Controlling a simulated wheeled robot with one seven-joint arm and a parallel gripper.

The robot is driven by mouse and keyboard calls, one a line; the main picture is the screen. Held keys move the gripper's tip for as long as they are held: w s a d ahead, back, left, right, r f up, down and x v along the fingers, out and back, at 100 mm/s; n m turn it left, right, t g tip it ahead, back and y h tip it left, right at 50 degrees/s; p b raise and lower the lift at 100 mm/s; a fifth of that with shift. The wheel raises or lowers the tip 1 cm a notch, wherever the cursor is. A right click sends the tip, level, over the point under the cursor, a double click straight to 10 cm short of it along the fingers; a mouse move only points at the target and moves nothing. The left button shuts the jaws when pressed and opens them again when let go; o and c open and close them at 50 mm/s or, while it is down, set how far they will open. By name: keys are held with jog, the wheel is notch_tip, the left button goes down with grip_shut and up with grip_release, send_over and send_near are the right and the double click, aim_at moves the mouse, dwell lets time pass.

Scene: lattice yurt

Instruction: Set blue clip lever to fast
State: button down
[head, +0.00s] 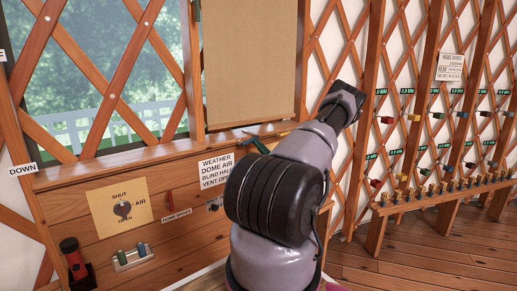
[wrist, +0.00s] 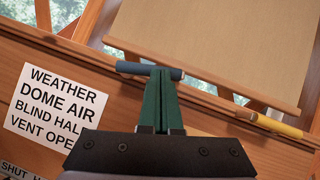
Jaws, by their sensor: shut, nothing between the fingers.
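A blue-grey bar, which looks like the blue clip lever (wrist: 150,70), lies along the wooden sill below the blind in the wrist view. My gripper (wrist: 162,75) has green fingers pressed together with nothing between them. Their tips are at the bar and overlap its middle in the picture; I cannot tell whether they touch. My arm hides part of the sill there.
A tan blind (head: 250,60) hangs above the sill. A yellow clip lever (wrist: 275,125) sits to the right. A white weather sign (wrist: 57,108) is at left. Lower left are an air dial (head: 123,209) and a white plate (head: 133,258) with green and blue levers.

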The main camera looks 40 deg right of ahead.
aim_at(257, 136)
jog(key=r+n+g+y, duration=0.1)
jog(key=n+g+y, duration=0.1)
jog(key=n, duration=0.2)
jog(key=r+n+g+y, duration=0.2)
jog(key=n, duration=0.3)
jog(key=a+r+n+g+y, duration=0.1)
jog(key=n+g+y, duration=0.1)
jog(key=n, duration=0.2)
jog(key=shift+a+r, duration=0.1)
jog(key=shift+r, duration=0.1)
jog(key=n+g, duration=0.1)
jog(key=a+n, duration=0.1)
jog(key=n, duration=0.1)
jog(key=shift+r+g, duration=0.4)
